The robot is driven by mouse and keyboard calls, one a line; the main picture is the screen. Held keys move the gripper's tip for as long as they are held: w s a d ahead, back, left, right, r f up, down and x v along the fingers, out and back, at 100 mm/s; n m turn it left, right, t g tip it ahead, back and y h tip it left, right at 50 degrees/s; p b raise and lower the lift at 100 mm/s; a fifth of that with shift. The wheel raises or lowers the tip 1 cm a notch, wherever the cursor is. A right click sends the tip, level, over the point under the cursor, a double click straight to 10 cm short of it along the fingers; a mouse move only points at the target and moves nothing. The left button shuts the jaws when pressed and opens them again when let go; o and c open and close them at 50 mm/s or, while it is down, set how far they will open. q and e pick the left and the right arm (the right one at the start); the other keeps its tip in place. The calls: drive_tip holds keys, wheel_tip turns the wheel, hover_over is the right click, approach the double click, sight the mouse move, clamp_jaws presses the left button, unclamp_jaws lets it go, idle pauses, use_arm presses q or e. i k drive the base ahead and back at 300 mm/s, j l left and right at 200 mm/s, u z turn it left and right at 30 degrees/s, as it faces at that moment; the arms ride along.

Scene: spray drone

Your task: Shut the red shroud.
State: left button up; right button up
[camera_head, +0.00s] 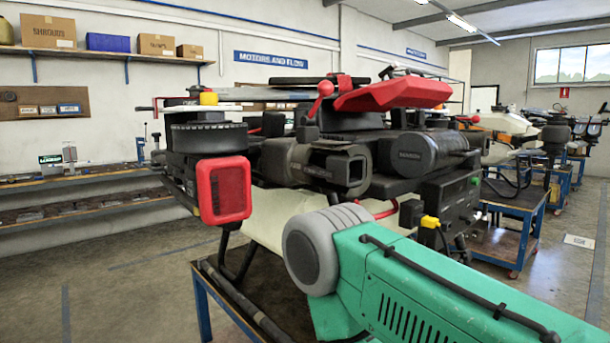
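A red shroud (393,95) sits on top of the large dark spray drone (335,160). It is tilted, with its right end higher than its left, and a dark gap shows beneath it. A red ball-ended lever (323,92) stands just to its left. How the shroud is hinged or latched cannot be made out. A second red part, a frame with a grille (224,190), is on the drone's near left side. Neither of my grippers shows in the head view. The drone's lower right part is partly hidden.
The drone rests on a blue-framed stand (203,305). Blue carts (520,225) with other machines line the right side. Wall shelves (110,54) hold boxes, and a long bench (85,187) runs along the left wall. The floor at the left is clear.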

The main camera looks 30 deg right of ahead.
sight(408, 90)
drive_tip(key=i+j+z, duration=0.2)
drive_tip(key=z, duration=0.2)
drive_tip(key=i+j+z, duration=0.15)
drive_tip(key=z, duration=0.25)
drive_tip(key=i+j+z, duration=0.1)
drive_tip(key=j+z, duration=0.2)
drive_tip(key=z, duration=0.15)
drive_tip(key=j+z, duration=0.65)
drive_tip(key=z, duration=0.15)
drive_tip(key=i, duration=0.05)
